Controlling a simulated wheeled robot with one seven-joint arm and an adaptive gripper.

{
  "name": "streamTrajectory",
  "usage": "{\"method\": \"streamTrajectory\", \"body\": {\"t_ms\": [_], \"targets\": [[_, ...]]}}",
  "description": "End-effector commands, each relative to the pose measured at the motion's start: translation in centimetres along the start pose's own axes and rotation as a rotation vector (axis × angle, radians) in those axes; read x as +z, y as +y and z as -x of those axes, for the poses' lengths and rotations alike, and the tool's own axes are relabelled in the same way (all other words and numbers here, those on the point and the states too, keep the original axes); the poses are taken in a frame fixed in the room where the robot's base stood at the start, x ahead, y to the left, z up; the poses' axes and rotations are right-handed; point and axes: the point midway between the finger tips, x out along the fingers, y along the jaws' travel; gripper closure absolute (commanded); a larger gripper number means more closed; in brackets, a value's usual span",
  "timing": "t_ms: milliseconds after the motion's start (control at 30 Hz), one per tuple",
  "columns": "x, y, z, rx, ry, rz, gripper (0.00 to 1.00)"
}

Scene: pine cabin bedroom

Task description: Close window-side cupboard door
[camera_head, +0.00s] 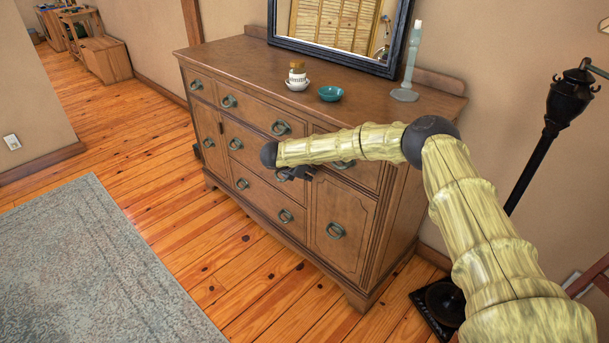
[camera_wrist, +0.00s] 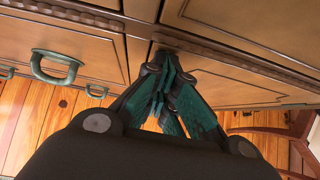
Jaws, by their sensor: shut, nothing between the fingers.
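The wooden dresser has a cupboard door at each end of its front. The left cupboard door (camera_head: 208,135) also looks shut. No window is in view, so I cannot tell which door is window-side. My gripper (camera_head: 296,173) is shut and empty in front of the dresser, near the right door's upper left corner. In the wrist view its fingertips (camera_wrist: 165,68) point at the door's upper edge (camera_wrist: 215,72); contact is unclear.
Drawers with ring handles (camera_wrist: 56,66) lie left of the fingers. A cup (camera_head: 297,76), a teal bowl (camera_head: 331,93) and a candlestick (camera_head: 411,62) stand on the dresser top. A black floor lamp (camera_head: 560,110) stands at right. Floor and rug (camera_head: 90,265) are clear in front.

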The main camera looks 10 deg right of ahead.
Motion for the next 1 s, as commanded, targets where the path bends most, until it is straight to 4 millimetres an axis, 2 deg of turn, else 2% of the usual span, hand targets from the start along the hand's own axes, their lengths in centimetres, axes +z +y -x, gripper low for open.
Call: {"method": "streamTrajectory", "body": {"t_ms": [33,233,433,600,1000], "targets": [[0.8,-0.2,-0.3,-0.004,-0.008,-0.007,1.00],[0.8,-0.1,-0.3,-0.004,-0.010,-0.008,1.00],[-0.4,0.3,1.0,-0.001,-0.009,-0.003,1.00],[-2.9,1.0,3.3,0.006,-0.004,0.006,1.00],[-3.1,1.1,10.7,0.010,-0.004,0.008,1.00]]}}
